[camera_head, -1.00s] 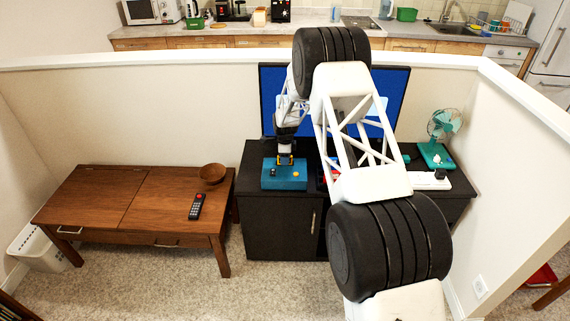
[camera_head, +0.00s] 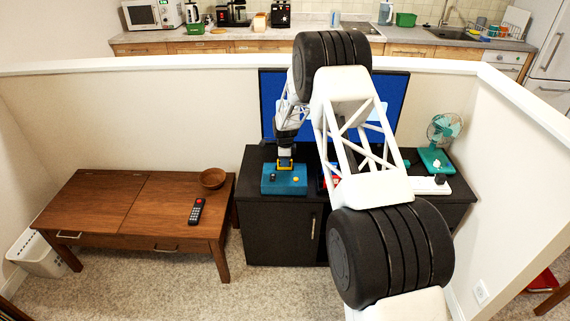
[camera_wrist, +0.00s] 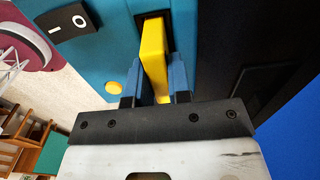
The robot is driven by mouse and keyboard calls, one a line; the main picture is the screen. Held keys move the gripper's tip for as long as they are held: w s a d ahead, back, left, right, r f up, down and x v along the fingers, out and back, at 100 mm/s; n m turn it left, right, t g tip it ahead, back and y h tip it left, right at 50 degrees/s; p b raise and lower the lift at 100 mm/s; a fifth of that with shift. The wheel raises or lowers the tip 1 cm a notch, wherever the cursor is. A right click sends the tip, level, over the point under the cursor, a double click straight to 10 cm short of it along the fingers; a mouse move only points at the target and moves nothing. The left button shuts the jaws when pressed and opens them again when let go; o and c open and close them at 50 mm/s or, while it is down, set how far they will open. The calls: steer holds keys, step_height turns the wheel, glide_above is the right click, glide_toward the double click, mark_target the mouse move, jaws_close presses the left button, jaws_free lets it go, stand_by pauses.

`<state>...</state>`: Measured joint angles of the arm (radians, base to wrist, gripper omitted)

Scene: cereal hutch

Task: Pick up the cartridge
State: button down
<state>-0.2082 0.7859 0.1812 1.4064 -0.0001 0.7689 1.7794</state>
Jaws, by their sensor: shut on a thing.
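The yellow cartridge (camera_wrist: 153,55) is between the two blue fingertips of my gripper (camera_wrist: 155,80) in the wrist view. My gripper is shut on it. The cartridge's far end meets a dark slot in the teal console (camera_wrist: 105,45); how deep it sits there I cannot tell. In the head view, the teal console (camera_head: 284,186) stands on the black cabinet, with my gripper (camera_head: 285,164) directly above its back part. Only a small yellow patch shows there.
The black cabinet (camera_head: 275,228) also holds a teal fan (camera_head: 436,157) at the right and a blue screen (camera_head: 270,100) behind. My arm hides its middle. A wooden table (camera_head: 130,205) with a bowl (camera_head: 212,178) and remote (camera_head: 196,211) stands at left.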

step_height(320, 180, up, 9)
steer(key=shift+r, duration=0.1)
stand_by(0.4)
stand_by(0.5)
